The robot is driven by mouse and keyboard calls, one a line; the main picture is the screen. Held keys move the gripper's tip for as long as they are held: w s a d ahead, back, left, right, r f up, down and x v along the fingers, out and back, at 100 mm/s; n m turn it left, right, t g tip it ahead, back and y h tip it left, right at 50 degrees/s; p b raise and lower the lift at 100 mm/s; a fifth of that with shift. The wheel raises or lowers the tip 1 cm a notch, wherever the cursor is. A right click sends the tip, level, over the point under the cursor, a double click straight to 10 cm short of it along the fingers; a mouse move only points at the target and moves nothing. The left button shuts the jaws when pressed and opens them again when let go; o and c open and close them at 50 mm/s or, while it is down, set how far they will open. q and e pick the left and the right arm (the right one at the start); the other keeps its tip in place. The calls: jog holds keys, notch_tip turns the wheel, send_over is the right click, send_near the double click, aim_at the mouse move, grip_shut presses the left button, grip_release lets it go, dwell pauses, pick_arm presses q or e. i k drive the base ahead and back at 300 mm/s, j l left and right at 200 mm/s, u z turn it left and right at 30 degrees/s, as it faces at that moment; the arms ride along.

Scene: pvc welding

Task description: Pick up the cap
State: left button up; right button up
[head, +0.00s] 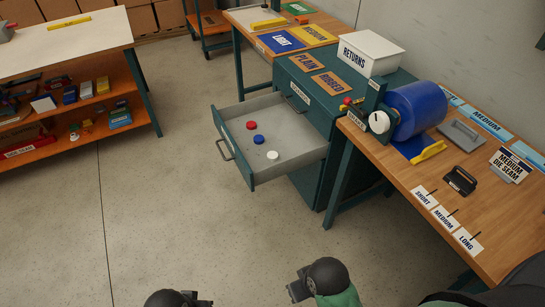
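Three small round caps lie apart in the open grey drawer (300,152): a red cap (251,125), a blue cap (258,139) and a white cap (272,155). The frame does not show which one the task means. My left gripper (203,301) is at the bottom edge, mostly cut off. My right gripper (299,286) is at the bottom centre, over the floor and well in front of the drawer. Both are away from the caps, and I cannot see their finger gaps clearly.
A teal cabinet (318,122) holds the drawer. A white returns box (370,52) stands on top. The wooden bench (415,178) at right carries a blue drum (417,110), cards and tools. An orange-shelved table (90,45) stands at left. The floor between is clear.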

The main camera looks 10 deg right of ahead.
aim_at(251, 125)
jog(key=i+j+z, duration=0.15)
jog(key=z, duration=0.3)
jog(key=i+j+z, duration=0.15)
jog(key=j+z, duration=0.15)
jog(key=z, duration=0.2)
jog(key=i+j+z, duration=0.1)
jog(key=j+z, duration=0.15)
jog(key=z, duration=0.2)
